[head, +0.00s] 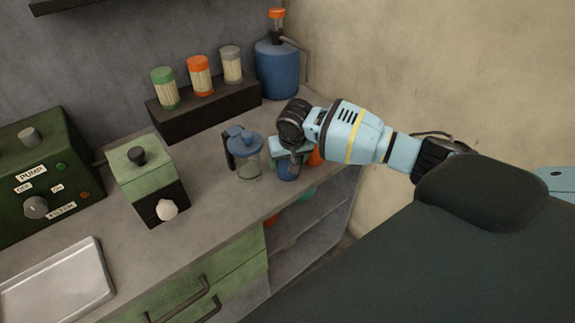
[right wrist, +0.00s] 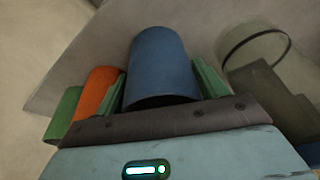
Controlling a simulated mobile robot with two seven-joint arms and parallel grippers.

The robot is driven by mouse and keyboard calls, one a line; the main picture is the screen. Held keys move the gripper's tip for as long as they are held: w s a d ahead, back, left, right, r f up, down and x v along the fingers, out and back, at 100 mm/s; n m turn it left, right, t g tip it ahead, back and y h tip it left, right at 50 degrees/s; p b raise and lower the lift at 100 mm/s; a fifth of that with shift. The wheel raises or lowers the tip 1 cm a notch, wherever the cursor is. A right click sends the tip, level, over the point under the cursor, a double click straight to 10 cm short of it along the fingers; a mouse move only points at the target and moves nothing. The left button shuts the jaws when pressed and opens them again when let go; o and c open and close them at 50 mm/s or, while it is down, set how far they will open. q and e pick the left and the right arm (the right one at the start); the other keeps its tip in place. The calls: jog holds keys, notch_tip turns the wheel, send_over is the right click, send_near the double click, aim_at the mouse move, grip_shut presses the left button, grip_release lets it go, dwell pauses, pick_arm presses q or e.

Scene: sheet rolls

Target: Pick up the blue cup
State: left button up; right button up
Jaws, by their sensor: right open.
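The blue cup (head: 289,172) stands near the front right end of the counter, partly hidden by my right gripper (head: 288,155) in the head view. In the right wrist view the blue cup (right wrist: 160,65) is between the two green fingers of the right gripper (right wrist: 160,88). The fingers are open, one on each side of the cup. I cannot tell whether either finger touches it. My left gripper is in neither view.
A clear pitcher with a blue lid (head: 249,165) stands just left of the cup. An orange cup (right wrist: 97,92) and a green cup (right wrist: 66,112) stand on the other side. A blue jug (head: 277,70) and a dark rack (head: 205,108) with several jars are behind.

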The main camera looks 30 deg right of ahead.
jog(key=shift+w+f, duration=0.1)
jog(key=shift+f, duration=0.1)
jog(key=shift+c, duration=0.4)
jog(key=c, duration=0.7)
jog(key=shift+r, duration=0.2)
